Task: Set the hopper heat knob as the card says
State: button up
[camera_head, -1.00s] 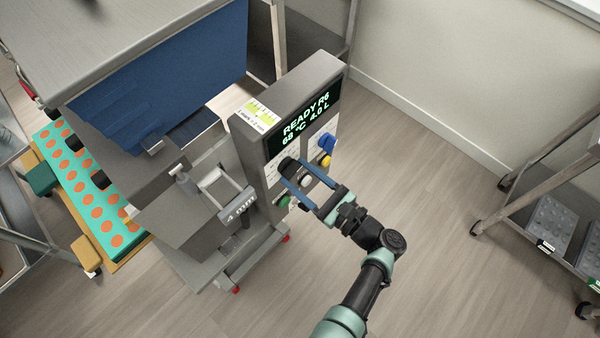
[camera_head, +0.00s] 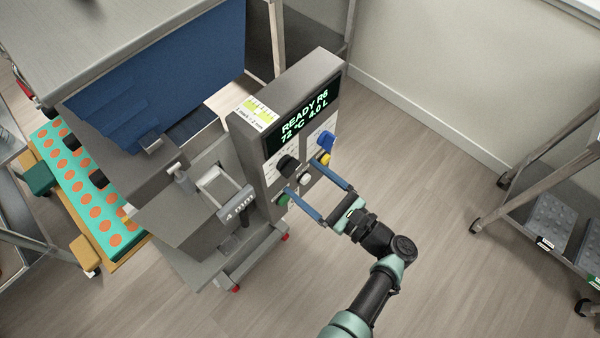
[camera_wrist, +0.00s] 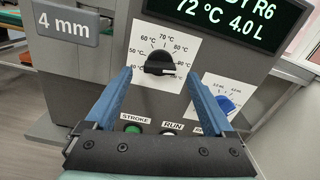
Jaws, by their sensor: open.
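The black heat knob (camera_head: 286,165) sits on the depositor's front panel, on a white dial plate marked in °C. In the wrist view the knob (camera_wrist: 160,63) lies just beyond my fingertips, its grip bar roughly level; its exact pointing is hard to read. The display (camera_head: 303,115) reads READY R6, 72 °C, 4.0 L. My gripper (camera_head: 302,177) is open and empty, its fingers apart and drawn back from the knob; it also shows in the wrist view (camera_wrist: 158,77). A small pale-green card (camera_head: 257,110) lies on the panel's top; it reads about marks and mm.
Below the dial are a green STROKE button (camera_wrist: 134,129) and a white RUN button (camera_wrist: 171,127). A blue knob (camera_wrist: 226,104) is at the right, with a yellow button (camera_head: 323,160) below it. A rack (camera_head: 555,215) stands at the far right; floor between is clear.

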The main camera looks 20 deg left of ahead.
jog(key=b+v, duration=0.1)
jog(key=v, duration=0.9)
jog(key=shift+d+b, duration=0.25)
jog(key=shift+b, duration=0.05)
jog(key=shift+s, duration=0.1)
